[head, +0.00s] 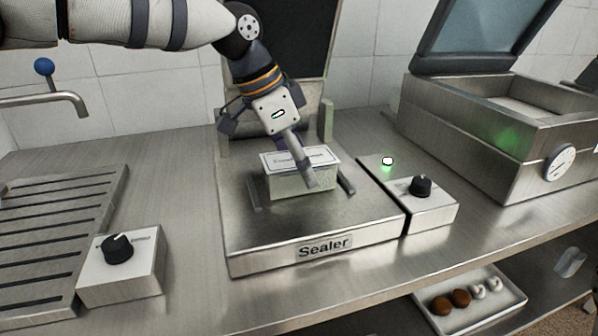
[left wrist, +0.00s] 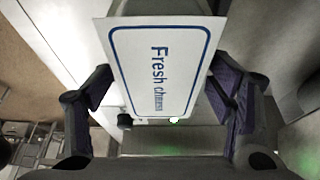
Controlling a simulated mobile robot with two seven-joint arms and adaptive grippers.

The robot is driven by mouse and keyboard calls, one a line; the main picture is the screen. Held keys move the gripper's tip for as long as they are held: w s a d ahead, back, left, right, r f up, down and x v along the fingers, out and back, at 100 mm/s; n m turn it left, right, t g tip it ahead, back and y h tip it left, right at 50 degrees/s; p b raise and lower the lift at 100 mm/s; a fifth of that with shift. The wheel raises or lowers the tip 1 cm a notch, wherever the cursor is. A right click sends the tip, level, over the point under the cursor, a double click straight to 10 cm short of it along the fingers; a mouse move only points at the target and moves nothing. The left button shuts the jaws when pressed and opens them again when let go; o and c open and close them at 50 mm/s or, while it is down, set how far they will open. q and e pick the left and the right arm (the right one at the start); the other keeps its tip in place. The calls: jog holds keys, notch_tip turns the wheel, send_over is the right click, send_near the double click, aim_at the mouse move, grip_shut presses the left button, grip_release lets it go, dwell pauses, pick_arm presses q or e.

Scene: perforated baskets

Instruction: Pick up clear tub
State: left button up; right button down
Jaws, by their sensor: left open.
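The clear tub (head: 287,187) sits on the steel top of the sealer (head: 250,225). It has a white, blue-bordered lid label, which reads "Fresh" and a blurred second word in the left wrist view (left wrist: 158,60). My left gripper (head: 308,170) comes down over the tub from behind, with one finger in front of its near side. In the left wrist view the gripper's two dark fingers (left wrist: 160,100) stand apart, one on each side of the tub. Contact with the tub cannot be told. My right gripper is not in view.
A knob box (head: 422,203) with a green light stands right of the sealer, and another knob box (head: 122,264) to its left. A steel basin machine (head: 470,140) with a raised lid is at right. A white tray (head: 440,318) holds several small items below.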

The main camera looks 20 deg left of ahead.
pick_arm(q)
jog(key=shift+f, duration=0.15)
jog(key=c, duration=1.6)
